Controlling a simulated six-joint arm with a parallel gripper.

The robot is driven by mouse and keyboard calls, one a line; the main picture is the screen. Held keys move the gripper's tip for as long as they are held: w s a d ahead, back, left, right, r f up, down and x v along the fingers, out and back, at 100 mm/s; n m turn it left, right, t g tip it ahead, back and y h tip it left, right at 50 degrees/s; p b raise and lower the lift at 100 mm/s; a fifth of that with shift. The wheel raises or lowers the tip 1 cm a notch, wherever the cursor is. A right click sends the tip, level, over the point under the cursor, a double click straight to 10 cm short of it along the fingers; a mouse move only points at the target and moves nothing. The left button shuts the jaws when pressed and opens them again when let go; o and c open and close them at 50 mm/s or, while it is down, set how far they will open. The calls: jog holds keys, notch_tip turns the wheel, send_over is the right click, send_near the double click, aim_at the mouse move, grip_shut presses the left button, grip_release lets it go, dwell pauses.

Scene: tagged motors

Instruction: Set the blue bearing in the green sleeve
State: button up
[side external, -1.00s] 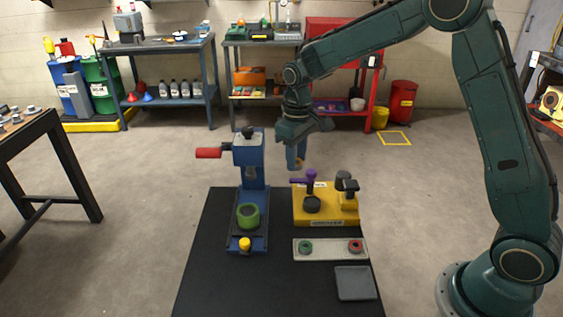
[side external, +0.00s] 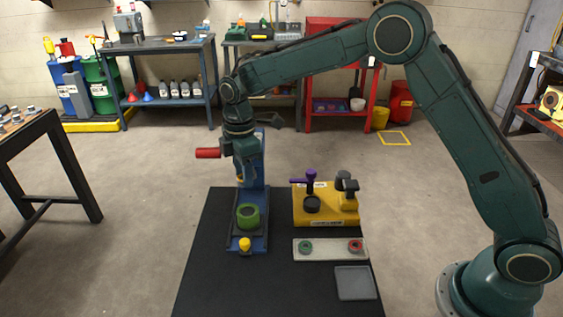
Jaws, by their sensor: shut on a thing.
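The green sleeve (side external: 248,217) stands upright on the bed of the blue press, with a dark opening on top. My gripper (side external: 240,181) points down above the sleeve and a little behind it in the picture, in front of the press column. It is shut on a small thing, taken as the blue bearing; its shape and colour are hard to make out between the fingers. The gripper and its load are apart from the sleeve. No blue bearing shows elsewhere on the bench.
The blue press (side external: 259,172) has a red handle (side external: 208,153) to its left and a yellow knob (side external: 245,243) in front. A yellow fixture (side external: 325,211) with a purple-handled clamp stands right. A pale tray (side external: 330,257) holds green and red rings. A grey tray (side external: 355,283) lies in front.

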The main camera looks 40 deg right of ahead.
aim_at(248, 211)
jog(key=shift+f, duration=1.85)
jog(key=shift+f, duration=0.15)
jog(key=shift+f, duration=1.75)
jog(key=shift+f, duration=0.8)
dwell(0.6)
jog(key=o, duration=0.9)
jog(key=shift+o, duration=0.2)
jog(key=shift+r, duration=0.15)
jog(key=shift+r, duration=3.15)
